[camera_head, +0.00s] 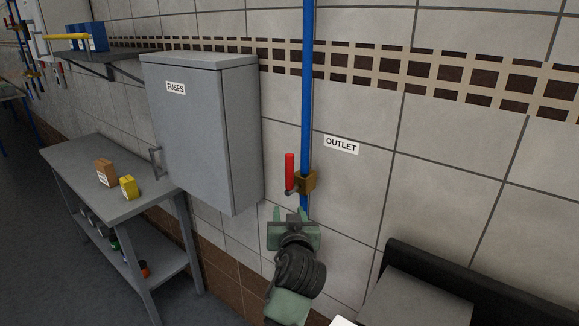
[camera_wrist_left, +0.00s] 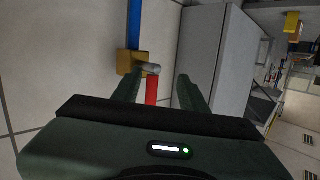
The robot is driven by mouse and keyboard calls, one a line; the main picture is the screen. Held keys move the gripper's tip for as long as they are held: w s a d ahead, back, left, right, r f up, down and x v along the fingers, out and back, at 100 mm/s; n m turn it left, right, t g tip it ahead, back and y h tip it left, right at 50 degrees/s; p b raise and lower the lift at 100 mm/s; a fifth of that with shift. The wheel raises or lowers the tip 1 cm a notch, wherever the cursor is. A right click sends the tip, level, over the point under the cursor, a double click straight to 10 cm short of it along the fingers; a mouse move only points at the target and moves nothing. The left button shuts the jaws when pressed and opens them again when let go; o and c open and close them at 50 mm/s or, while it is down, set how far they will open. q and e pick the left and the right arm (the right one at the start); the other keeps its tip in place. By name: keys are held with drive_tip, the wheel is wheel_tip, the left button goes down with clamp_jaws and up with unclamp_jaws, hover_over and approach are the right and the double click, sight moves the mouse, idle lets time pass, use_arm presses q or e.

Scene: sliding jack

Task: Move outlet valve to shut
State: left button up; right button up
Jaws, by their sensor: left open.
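The outlet valve has a brass body (camera_head: 306,181) on a vertical blue pipe (camera_head: 307,80), left of and below the OUTLET label (camera_head: 341,145). Its red handle (camera_head: 289,170) points up, about parallel to the pipe. My left gripper (camera_head: 289,213) is open just below the handle in the head view. In the left wrist view the red handle (camera_wrist_left: 152,90) shows between the two open fingers (camera_wrist_left: 156,84), with a gap on each side. The brass body (camera_wrist_left: 130,62) and metal stem are beyond the fingers. My right gripper is not in view.
A grey FUSES cabinet (camera_head: 200,135) stands out from the wall left of the valve. A grey bench (camera_head: 125,205) holds an orange-brown box (camera_head: 107,172) and a yellow box (camera_head: 128,187). A dark-framed grey object (camera_head: 415,298) is at lower right.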

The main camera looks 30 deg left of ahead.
use_arm(q)
drive_tip(key=n+t+y, duration=0.1)
drive_tip(key=y, duration=0.1)
approach(290, 168)
drive_tip(key=x, duration=0.4)
drive_tip(key=p+x, duration=0.3)
drive_tip(key=x, duration=0.3)
drive_tip(key=shift+w+a, duration=0.25)
drive_tip(key=shift+w, duration=0.05)
drive_tip(key=shift+w+a, duration=0.15)
drive_tip(key=shift+w, duration=0.05)
clamp_jaws()
drive_tip(key=shift+f, duration=0.1)
